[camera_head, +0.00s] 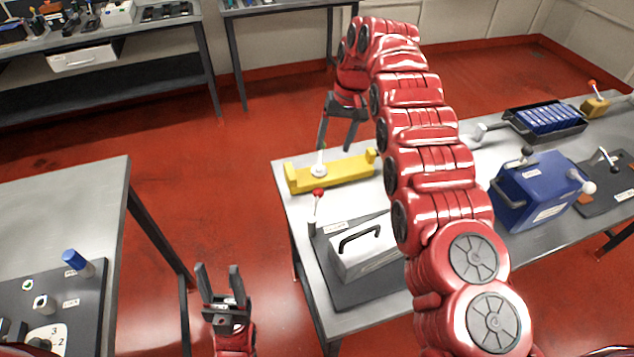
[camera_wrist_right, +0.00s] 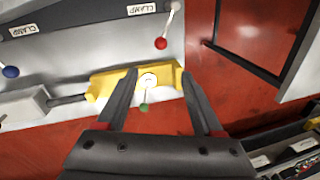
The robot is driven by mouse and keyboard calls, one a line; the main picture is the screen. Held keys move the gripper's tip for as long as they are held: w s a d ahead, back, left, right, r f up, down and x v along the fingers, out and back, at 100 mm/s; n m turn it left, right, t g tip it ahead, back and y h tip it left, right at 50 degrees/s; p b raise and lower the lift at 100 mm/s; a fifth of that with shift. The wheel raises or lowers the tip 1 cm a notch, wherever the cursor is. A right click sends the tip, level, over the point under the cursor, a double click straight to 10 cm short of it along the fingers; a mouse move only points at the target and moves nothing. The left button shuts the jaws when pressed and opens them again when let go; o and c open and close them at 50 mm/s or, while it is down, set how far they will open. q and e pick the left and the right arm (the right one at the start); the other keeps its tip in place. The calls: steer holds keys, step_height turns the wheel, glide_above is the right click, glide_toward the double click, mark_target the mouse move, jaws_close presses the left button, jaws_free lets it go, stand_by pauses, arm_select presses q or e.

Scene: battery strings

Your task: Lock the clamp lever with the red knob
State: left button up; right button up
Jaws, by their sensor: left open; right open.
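The clamp lever (camera_head: 314,210) with the red knob (camera_head: 318,192) stands roughly upright on the near-left table corner, beside a white block with a black handle (camera_head: 360,238). In the right wrist view the red knob (camera_wrist_right: 161,43) hangs at the end of its pale lever, near a CLAMP label (camera_wrist_right: 140,9). My right gripper (camera_head: 337,146) is open and empty, above and beyond the yellow fixture (camera_head: 335,176). In the right wrist view its fingers (camera_wrist_right: 159,75) point toward that fixture, apart from the red knob. My left gripper (camera_head: 221,268) is open and empty, left of the table.
The yellow fixture carries a small lever with a green knob (camera_wrist_right: 143,107). A blue knob (camera_wrist_right: 10,71) shows near another CLAMP label. A blue box (camera_head: 538,192) and a black tray of blue cells (camera_head: 548,118) stand to the right. Red floor lies between the tables.

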glide_toward(320, 189)
steer(key=f, duration=0.3)
steer(key=a+f, duration=0.1)
steer(key=f, duration=0.2)
steer(key=shift+s+a+f, duration=0.15)
steer(key=shift+s+f, duration=0.1)
steer(key=shift+f, duration=0.05)
steer(key=shift+a+f+b, duration=0.2)
steer(key=shift+f+b, duration=0.7)
steer(key=shift+f, duration=0.3)
steer(key=shift+a+f, duration=0.15)
steer(key=shift+f, duration=0.2)
steer(key=shift+r, duration=0.1)
jaws_close()
